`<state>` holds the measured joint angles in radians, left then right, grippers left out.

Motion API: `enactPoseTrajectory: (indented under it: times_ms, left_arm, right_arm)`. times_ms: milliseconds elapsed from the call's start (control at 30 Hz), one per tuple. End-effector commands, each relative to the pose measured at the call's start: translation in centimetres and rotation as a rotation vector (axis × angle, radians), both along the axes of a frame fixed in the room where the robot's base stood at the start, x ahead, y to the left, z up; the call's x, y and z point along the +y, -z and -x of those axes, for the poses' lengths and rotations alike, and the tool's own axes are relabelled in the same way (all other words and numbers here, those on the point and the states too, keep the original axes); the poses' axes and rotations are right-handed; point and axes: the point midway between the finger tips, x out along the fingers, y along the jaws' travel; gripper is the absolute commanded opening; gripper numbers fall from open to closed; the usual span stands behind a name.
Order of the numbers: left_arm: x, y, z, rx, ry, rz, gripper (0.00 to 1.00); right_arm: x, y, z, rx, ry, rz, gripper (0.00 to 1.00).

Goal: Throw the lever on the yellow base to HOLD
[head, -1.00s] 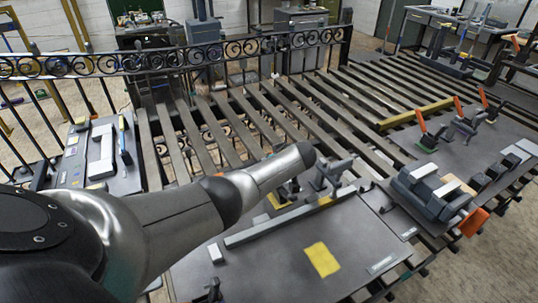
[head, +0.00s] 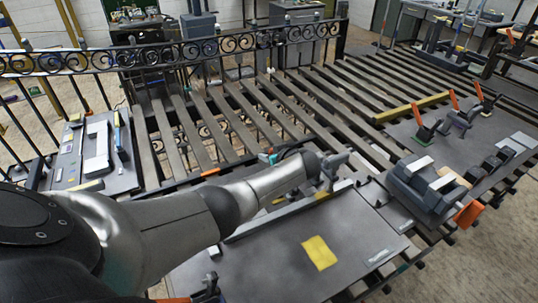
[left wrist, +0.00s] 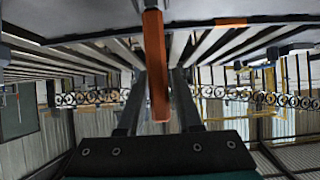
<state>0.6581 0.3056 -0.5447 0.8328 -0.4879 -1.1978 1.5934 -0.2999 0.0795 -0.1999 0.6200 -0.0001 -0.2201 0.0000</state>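In the left wrist view an orange lever handle (left wrist: 155,65) hangs down between the two dark fingers of my left gripper (left wrist: 156,82). The fingers stand apart, with a gap on both sides of the handle. No HOLD mark is readable. My right gripper is in neither view.
A yellow square (head: 319,253) lies on the grey panel (head: 265,262). More orange-handled levers (head: 427,128) stand on the right panel. An iron scroll fence (head: 140,58) runs behind the slats.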

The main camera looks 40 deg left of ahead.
Motion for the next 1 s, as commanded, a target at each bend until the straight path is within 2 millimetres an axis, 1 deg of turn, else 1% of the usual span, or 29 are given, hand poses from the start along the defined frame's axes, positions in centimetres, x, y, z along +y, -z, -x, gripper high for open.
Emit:
enactPoseTrajectory:
  times_ms: [33,133,167,433,567,733,1000]
  left_arm:
    - [0.0,0.0,0.0,0.000,0.000,0.000,0.40]
    - [0.0,0.0,0.0,0.000,0.000,0.000,0.51]
    - [0.0,0.0,0.0,0.000,0.000,0.000,0.53]
    - [-0.1,-0.1,0.0,-0.001,0.001,-0.001,0.53]
    - [-0.6,-0.5,0.2,-0.001,0.003,0.001,0.53]
    - [-2.1,-1.6,1.0,-0.002,0.003,0.002,0.53]
    - [-5.4,-3.7,2.7,-0.002,0.004,0.003,0.53]
  right_arm:
    - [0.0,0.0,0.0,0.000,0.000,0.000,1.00]
    - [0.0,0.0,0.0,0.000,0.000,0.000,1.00]
    - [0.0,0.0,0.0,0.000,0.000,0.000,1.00]
    - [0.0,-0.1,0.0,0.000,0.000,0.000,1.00]
    - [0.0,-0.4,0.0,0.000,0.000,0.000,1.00]
    - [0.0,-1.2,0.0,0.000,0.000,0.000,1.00]
    - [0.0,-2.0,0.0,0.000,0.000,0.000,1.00]
